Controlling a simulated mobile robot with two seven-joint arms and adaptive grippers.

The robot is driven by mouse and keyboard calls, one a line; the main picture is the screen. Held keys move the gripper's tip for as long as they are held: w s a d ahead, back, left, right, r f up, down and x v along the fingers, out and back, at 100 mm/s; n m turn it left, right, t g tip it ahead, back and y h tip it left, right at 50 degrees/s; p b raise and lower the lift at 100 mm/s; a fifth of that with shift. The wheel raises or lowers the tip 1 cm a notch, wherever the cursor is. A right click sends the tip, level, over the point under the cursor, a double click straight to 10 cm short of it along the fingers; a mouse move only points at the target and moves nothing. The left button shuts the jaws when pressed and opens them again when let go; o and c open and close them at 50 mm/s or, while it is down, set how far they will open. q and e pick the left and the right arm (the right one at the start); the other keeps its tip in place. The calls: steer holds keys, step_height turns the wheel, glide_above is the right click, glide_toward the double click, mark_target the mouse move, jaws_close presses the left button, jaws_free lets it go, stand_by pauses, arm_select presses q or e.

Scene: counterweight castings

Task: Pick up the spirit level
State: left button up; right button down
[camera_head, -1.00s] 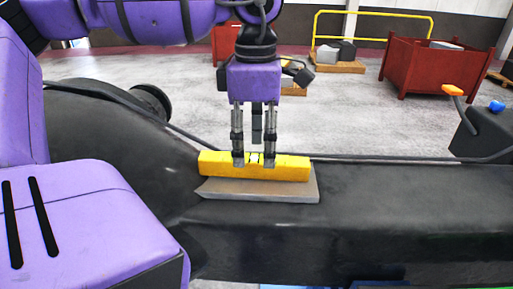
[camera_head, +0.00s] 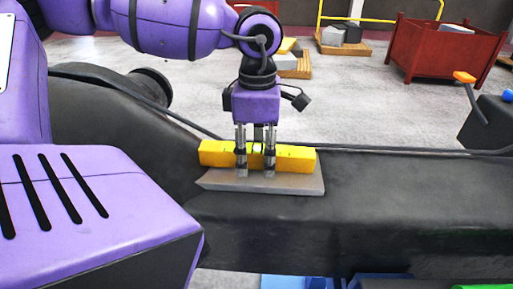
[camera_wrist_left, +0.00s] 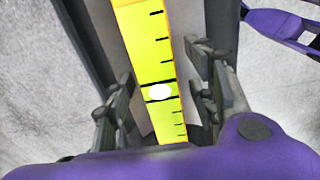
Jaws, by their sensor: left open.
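The spirit level (camera_head: 215,153) is a long yellow bar. It lies across a grey metal plate (camera_head: 290,184) on top of a large black casting. In the left wrist view the spirit level (camera_wrist_left: 143,38) shows black marks and a white spot. My left gripper (camera_head: 256,165) is directly above it with fingers reaching down, two in front of the bar and one partly hidden behind. In the left wrist view the left gripper (camera_wrist_left: 165,105) is open, with fingers on both sides of the bar and gaps between. My right gripper is out of view.
The black casting (camera_head: 420,200) fills the middle, with a dark cable along its back edge. A dark block with an orange-topped lever (camera_head: 465,77) stands at the right. A red bin (camera_head: 440,55) and pallets with blocks (camera_head: 340,46) stand on the floor behind.

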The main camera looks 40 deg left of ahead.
arm_select(q)
steer(key=shift+f, duration=0.1)
steer(key=shift+c, duration=0.4)
jaws_close()
